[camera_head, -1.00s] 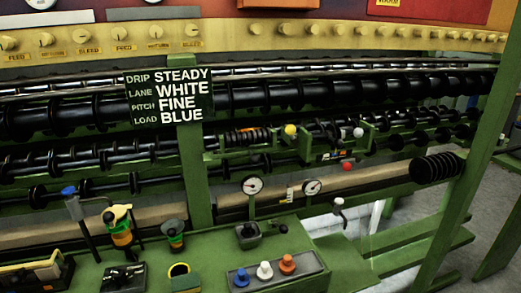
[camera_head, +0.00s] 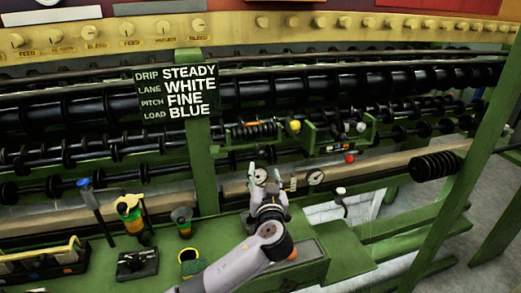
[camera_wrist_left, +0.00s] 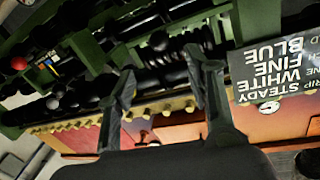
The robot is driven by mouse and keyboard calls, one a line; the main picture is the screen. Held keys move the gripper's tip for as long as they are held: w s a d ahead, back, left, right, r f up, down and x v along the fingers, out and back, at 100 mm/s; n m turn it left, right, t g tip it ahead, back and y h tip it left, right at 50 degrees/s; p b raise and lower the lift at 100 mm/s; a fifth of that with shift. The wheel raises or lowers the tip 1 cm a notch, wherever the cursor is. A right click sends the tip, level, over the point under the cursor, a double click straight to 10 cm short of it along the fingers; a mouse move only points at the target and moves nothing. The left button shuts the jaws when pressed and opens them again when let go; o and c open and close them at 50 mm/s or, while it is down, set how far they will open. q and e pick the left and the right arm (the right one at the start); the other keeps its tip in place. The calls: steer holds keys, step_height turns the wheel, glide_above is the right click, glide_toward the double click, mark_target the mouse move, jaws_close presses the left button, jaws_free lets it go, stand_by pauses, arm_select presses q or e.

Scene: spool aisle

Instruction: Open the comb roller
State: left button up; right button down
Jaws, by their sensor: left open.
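A black ribbed roller (camera_head: 253,131) sits in a green bracket on the machine front, with a yellow ball knob (camera_head: 294,126) at its right end. A second dark roller unit (camera_head: 335,132) with a pale ball knob (camera_head: 361,127) is to its right, and a red ball knob (camera_head: 349,158) is below. I cannot tell which part is the comb roller. My left gripper (camera_head: 266,177) is open and empty, pointing up below the ribbed roller and apart from it. Its open fingers also show in the left wrist view (camera_wrist_left: 160,75). My right gripper is not in view.
A sign (camera_head: 178,92) reading STEADY, WHITE, FINE, BLUE hangs on a green post. A small gauge (camera_head: 316,178) is right of the gripper. A black coil (camera_head: 435,166) sticks out at right.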

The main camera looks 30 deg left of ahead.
mark_target(261, 155)
arm_select(q)
steer(key=p+x, duration=0.2)
steer(key=x, duration=0.9)
steer(key=shift+a+p, duration=0.1)
steer(key=shift+p, duration=0.3)
steer(key=shift+w+a, duration=0.25)
steer(key=shift+w, duration=0.1)
steer(key=c, duration=1.1)
jaws_close()
